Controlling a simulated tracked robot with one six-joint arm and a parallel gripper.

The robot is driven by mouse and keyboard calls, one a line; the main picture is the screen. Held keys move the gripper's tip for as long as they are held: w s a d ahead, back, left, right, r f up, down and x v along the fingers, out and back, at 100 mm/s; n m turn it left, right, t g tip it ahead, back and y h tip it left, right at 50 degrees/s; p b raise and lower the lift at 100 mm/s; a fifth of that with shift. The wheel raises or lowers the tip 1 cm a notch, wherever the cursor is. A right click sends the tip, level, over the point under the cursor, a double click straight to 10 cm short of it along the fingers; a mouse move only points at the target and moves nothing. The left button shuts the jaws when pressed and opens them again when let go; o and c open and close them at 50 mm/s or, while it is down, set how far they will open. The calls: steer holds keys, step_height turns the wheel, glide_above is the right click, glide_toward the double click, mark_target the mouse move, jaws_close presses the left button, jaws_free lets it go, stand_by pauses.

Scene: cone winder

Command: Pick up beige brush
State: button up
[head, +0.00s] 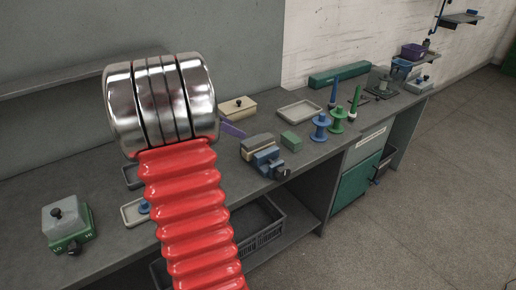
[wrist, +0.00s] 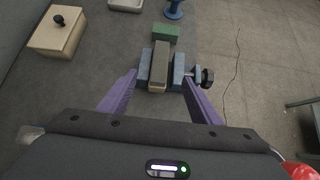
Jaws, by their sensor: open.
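The beige brush (wrist: 160,62) is a long narrow block between the two blue jaws of a vise (wrist: 145,66) in the wrist view. In the head view the brush (head: 257,142) sits at the top of the blue vise (head: 266,159) at the bench's front edge. My gripper (wrist: 159,76) is open, with its purple fingers spread left and right of the vise and brush. Nothing is held between the fingers. I cannot tell how high the fingertips are above the brush. In the head view my arm hides most of the gripper; one purple finger shows.
A green block (head: 291,141) lies just behind the brush. The vise's dark knob (wrist: 208,77) sticks out near my right finger. A beige box (head: 238,107), a grey tray (head: 299,110), a blue spool (head: 320,128) and a green spool (head: 337,121) stand on the bench.

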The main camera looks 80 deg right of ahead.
glide_toward(257, 140)
steer(key=x, duration=0.2)
steer(key=shift+s+d+f, duration=0.2)
steer(key=shift+f, duration=0.05)
steer(key=shift+x, duration=2.6)
steer(key=shift+r, duration=0.1)
steer(key=c, duration=1.2)
